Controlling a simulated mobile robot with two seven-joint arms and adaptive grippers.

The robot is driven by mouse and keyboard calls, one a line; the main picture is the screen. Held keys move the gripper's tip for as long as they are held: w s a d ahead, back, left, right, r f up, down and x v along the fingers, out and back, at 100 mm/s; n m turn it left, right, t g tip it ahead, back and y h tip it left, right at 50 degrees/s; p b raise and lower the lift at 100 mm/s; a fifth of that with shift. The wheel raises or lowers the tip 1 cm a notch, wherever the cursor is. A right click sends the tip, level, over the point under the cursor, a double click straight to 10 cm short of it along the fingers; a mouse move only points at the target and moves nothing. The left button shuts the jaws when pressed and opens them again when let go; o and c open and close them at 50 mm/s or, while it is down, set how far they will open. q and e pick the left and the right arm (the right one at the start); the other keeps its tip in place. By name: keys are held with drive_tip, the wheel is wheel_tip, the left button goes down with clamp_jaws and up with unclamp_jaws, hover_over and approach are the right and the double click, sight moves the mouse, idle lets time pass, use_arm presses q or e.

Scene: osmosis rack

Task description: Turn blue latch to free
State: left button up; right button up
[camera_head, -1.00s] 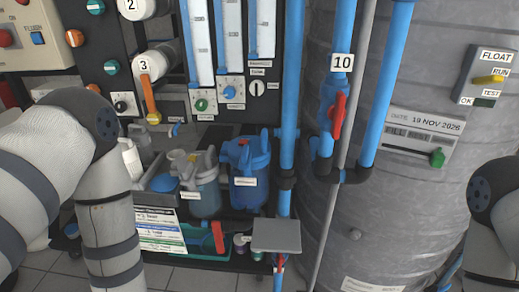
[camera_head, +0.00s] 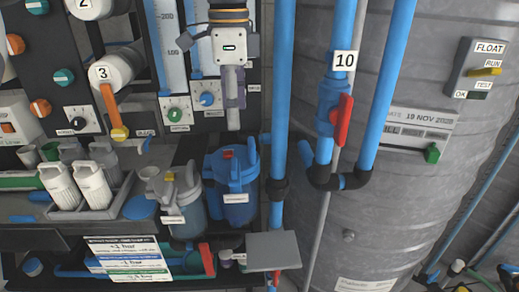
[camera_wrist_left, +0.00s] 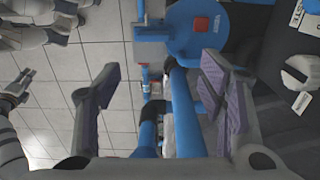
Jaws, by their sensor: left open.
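A blue filter housing (camera_head: 236,198) with a round blue lid stands at the lower middle of the head view. The lid has a small red square and upright blue tabs; I cannot tell which part is the latch or how it is set. The same blue lid (camera_wrist_left: 203,42) shows at the top of the left wrist view, with its red square. My left gripper (camera_head: 235,122) points down above the housing, in front of the gauge panel. Its purple-padded fingers (camera_wrist_left: 160,92) are spread and empty, apart from the lid. My right gripper is out of view.
A grey housing with a yellow piece (camera_head: 176,205) stands left of the blue one. A blue vertical pipe (camera_head: 283,90) rises just right of it. A grey plate (camera_head: 272,250) sticks out below. A red valve handle (camera_head: 343,120) and grey tank (camera_head: 400,220) are farther right.

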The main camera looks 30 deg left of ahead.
sight(233, 164)
use_arm(q)
drive_tip(key=f, duration=0.3)
drive_tip(key=s+f, duration=0.1)
drive_tip(key=f, duration=0.7)
drive_tip(key=shift+s+f, duration=0.15)
drive_tip(key=shift+s, duration=0.05)
drive_tip(key=c, duration=1.2)
